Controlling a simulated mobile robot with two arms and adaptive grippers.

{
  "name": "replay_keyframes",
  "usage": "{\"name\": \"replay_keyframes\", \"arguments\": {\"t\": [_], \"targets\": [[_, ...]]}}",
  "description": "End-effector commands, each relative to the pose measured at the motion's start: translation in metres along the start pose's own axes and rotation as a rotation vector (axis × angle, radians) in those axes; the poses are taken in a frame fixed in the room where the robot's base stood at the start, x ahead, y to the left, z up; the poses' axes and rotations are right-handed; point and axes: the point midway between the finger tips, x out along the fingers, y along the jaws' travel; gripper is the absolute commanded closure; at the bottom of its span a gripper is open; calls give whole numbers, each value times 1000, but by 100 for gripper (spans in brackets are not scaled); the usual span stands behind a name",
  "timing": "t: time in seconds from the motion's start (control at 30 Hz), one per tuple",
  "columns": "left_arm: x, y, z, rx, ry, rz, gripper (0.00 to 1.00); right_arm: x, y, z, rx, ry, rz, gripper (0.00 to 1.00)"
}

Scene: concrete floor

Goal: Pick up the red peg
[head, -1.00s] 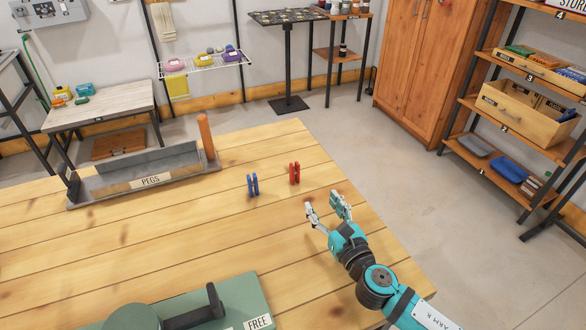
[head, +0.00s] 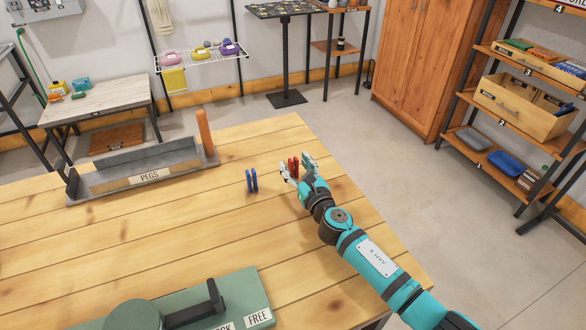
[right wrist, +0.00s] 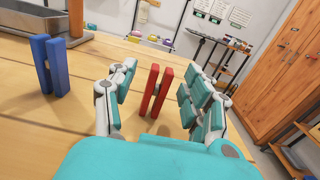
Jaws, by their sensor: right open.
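The red peg (head: 293,165) is a clothespin standing upright on the wooden table (head: 180,235). My right gripper (head: 298,167) is open at the red peg, with a finger on each side of it. In the right wrist view the red peg (right wrist: 155,91) stands between the open fingers (right wrist: 157,95), with a visible gap on both sides. The lower part of the peg is partly hidden by the gripper in the head view. My left gripper is not in view.
A blue peg (head: 252,181) stands just left of the red one; it also shows in the right wrist view (right wrist: 50,67). A grey tray labelled PEGS (head: 150,178) lies at the back left. A green board with a handle (head: 240,296) is at the front.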

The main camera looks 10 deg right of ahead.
Motion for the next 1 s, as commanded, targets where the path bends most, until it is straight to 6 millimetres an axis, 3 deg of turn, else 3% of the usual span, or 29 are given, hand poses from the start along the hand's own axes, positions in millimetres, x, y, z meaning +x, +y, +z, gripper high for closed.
{"name": "replay_keyframes", "arguments": {"t": [0.23,0.57,1.0], "targets": [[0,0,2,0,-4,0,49,2,0,0,0,0,-1,49],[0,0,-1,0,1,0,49,2,0,0,0,1,-1,90],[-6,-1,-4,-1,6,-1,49,2,-1,11,-1,-2,-1,91]]}}
